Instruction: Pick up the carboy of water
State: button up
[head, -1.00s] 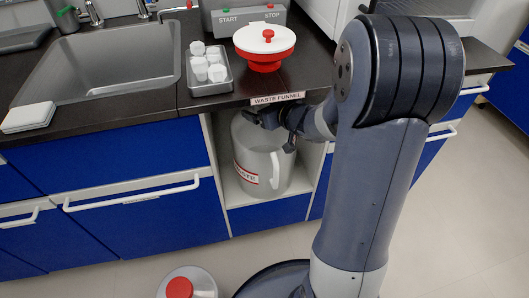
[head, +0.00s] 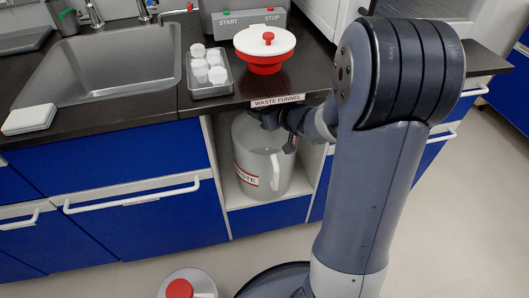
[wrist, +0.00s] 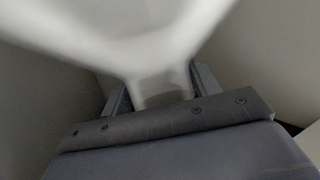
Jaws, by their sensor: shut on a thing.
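A large translucent grey-white carboy (head: 262,160) stands in the open bay under the counter. Its label (head: 246,176) is partly readable and ends in "STE", so it looks like a waste carboy, not one marked water. My gripper (head: 268,118) is at the top of this carboy, under the counter edge. In the wrist view my gripper (wrist: 160,92) is shut on a pale part of the carboy (wrist: 150,50), at its neck or handle; I cannot tell which. A second container with a red cap (head: 179,289) is at the bottom edge, mostly cut off.
The counter edge with the "WASTE FUNNEL" label (head: 277,101) is just above my gripper. The bay's side walls stand close beside the carboy. A red and white funnel (head: 264,44) and a tray of white caps (head: 209,76) are on the counter. Floor is clear at right.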

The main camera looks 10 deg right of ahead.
jog(key=shift+s+f, duration=0.25)
jog(key=shift+f, duration=0.3)
grip_shut()
jog(key=shift+w+r, duration=0.15)
jog(key=shift+r, duration=0.15)
jog(key=shift+r, duration=0.2)
